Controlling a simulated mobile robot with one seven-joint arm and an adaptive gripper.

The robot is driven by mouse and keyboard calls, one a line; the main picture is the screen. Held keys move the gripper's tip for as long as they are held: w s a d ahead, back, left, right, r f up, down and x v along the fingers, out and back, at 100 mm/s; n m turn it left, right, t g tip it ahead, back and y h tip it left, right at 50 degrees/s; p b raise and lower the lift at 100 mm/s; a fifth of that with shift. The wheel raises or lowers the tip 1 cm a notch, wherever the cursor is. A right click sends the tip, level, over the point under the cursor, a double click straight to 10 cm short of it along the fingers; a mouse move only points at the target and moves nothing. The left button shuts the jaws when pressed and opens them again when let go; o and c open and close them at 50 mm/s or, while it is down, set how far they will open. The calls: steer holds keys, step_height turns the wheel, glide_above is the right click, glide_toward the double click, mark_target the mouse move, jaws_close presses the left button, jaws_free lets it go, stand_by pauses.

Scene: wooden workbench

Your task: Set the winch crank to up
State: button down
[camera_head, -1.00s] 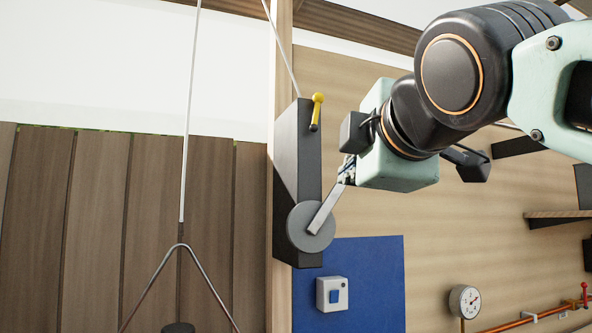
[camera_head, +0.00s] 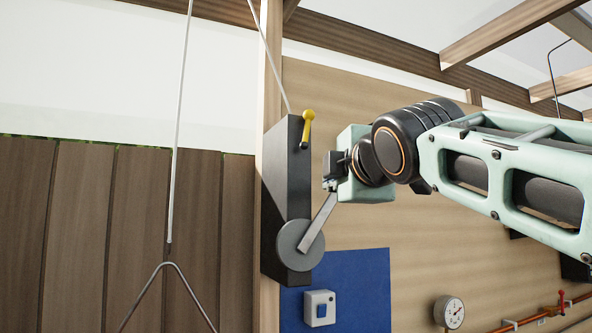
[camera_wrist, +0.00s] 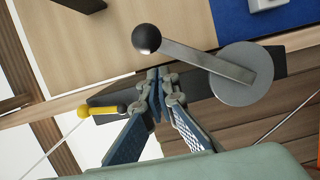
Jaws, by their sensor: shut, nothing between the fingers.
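The winch is a dark upright box (camera_head: 288,180) on a wooden post. Its crank is a grey disc (camera_head: 294,246) low on the box with a flat metal arm (camera_head: 318,222) slanting up and to the right. In the wrist view the crank arm (camera_wrist: 205,60) runs from the disc (camera_wrist: 241,80) to a black ball knob (camera_wrist: 146,38). My gripper (camera_head: 331,180) is by the crank arm's upper end; the knob cannot be made out in the head view. In the wrist view my gripper's fingertips (camera_wrist: 158,78) are together and empty, beside the crank arm, with the knob apart from them.
A yellow-handled lever (camera_head: 308,128) sticks out near the top of the winch box. A cable runs up from the box. A blue panel (camera_head: 365,290) with a switch box (camera_head: 320,308) lies below right. A gauge (camera_head: 449,311) and copper pipe are at lower right.

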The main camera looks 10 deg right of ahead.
steer(key=shift+w+d, duration=0.2)
steer(key=shift+d, duration=0.85)
steer(key=shift+f, duration=0.1)
steer(key=shift+d, duration=0.1)
steer(key=shift+d+f+m, duration=0.1)
steer(key=shift+m, duration=0.2)
